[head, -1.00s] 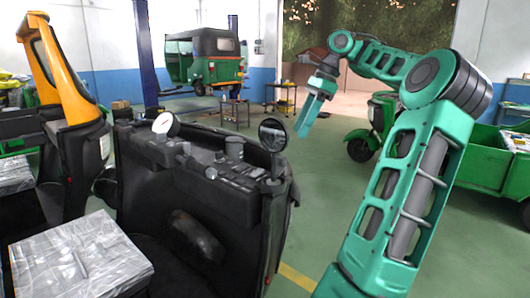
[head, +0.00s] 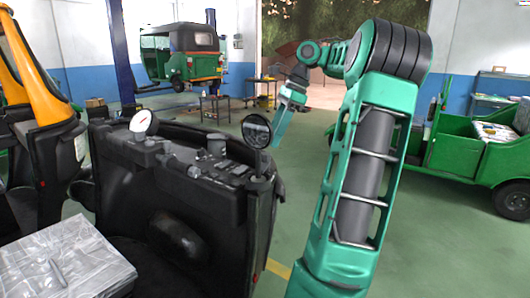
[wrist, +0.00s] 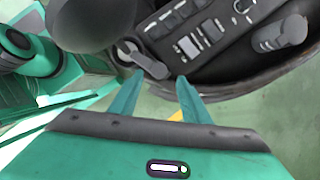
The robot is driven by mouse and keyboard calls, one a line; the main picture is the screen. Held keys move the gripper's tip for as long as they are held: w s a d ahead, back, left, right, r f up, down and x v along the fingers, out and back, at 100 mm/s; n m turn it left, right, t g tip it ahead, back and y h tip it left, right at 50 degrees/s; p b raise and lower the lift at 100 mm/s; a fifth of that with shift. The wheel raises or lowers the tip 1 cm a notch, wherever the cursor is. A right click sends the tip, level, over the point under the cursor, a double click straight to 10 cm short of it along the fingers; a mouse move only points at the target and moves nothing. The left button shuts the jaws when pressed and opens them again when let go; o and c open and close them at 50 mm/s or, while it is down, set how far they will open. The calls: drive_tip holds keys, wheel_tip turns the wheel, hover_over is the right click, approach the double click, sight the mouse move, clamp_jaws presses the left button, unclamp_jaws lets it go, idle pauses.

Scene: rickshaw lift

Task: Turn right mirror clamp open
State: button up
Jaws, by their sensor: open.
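The right mirror (head: 256,130) is round and stands on a short stalk at the right end of the black dashboard. In the wrist view its dark back (wrist: 92,22) fills the upper left. Beside it is the mirror clamp (wrist: 142,58), a grey lever with a round pivot, its free end pointing down and right. My gripper (wrist: 159,76) is open, with two green fingers. The lever's free end appears just ahead of the gap between the fingertips; contact cannot be told. In the head view my gripper (head: 279,132) is just right of the mirror, which partly covers it.
Another grey knob (wrist: 285,33) sits at the wrist view's upper right. A green vehicle (head: 460,150) stands at the right. Green floor lies open beyond the dashboard.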

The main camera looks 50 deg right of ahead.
sight(267, 153)
drive_tip(key=shift+x, duration=2.85)
drive_tip(key=c, duration=1)
